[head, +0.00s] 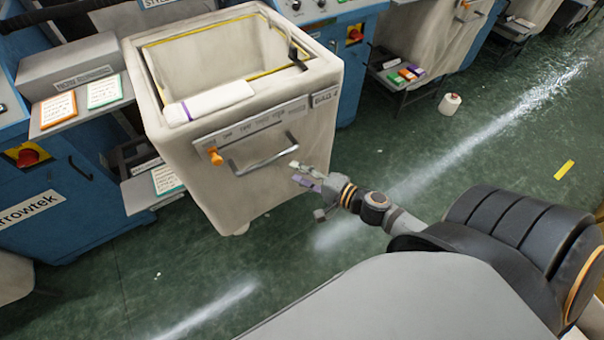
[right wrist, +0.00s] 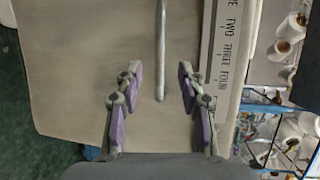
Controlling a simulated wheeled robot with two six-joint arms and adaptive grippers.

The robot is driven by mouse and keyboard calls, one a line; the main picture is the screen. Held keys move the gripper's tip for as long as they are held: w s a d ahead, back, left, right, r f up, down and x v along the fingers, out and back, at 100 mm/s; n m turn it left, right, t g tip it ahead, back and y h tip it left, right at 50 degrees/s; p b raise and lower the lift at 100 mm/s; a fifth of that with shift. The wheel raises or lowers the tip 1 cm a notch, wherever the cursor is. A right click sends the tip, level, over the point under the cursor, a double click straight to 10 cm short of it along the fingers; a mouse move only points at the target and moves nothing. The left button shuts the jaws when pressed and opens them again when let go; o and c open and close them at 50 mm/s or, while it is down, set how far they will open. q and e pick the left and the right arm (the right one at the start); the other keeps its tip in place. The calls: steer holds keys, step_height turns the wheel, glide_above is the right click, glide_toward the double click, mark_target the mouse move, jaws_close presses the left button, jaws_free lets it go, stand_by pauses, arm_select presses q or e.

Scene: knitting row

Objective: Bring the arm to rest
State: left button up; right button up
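My right gripper (head: 300,174) is in front of the cream bin (head: 240,189), close to the right end of the bin's grey bar handle (head: 264,163). In the right wrist view the gripper (right wrist: 159,74) is open, with its purple-padded fingers spread apart. The handle (right wrist: 161,45) shows between and beyond the fingertips there, and nothing is gripped. I cannot tell whether a finger touches the bin. My left gripper does not show.
An orange knob (head: 216,156) sits left of the handle. A white roll (head: 210,102) lies on the bin's front rim. Blue machines (head: 60,215) stand at the left. A cone of yarn (head: 449,104) stands on the green floor (head: 500,150), which is mostly clear at the right.

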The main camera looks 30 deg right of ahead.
steer(key=shift+s+d, duration=0.1)
steer(key=shift+s, duration=0.2)
stand_by(0.4)
steer(key=s+d+f+n+g+h+p, duration=0.1)
steer(key=s+d+f+n+g+h, duration=0.15)
steer(key=f, duration=0.55)
steer(key=s+d+f+n+g+h+p, duration=0.15)
steer(key=s+d+f, duration=0.25)
steer(key=f, duration=0.5)
steer(key=s+d+f+n+g+h+p, duration=0.1)
steer(key=s+d+f+n+g+h, duration=0.2)
steer(key=f, duration=0.5)
steer(key=s+a+f+n+g+p, duration=0.1)
steer(key=s+a+f+n+g, duration=0.1)
steer(key=s+f, duration=0.5)
steer(key=s+a+f+n+g+p, duration=0.1)
steer(key=s+f+n+g, duration=0.3)
steer(key=s, duration=1.2)
step_height(320, 180, down, 4)
steer(key=shift+a+r+n+h+p, duration=0.2)
steer(key=shift+a+n+h+p, duration=0.1)
steer(key=shift+a+n, duration=0.3)
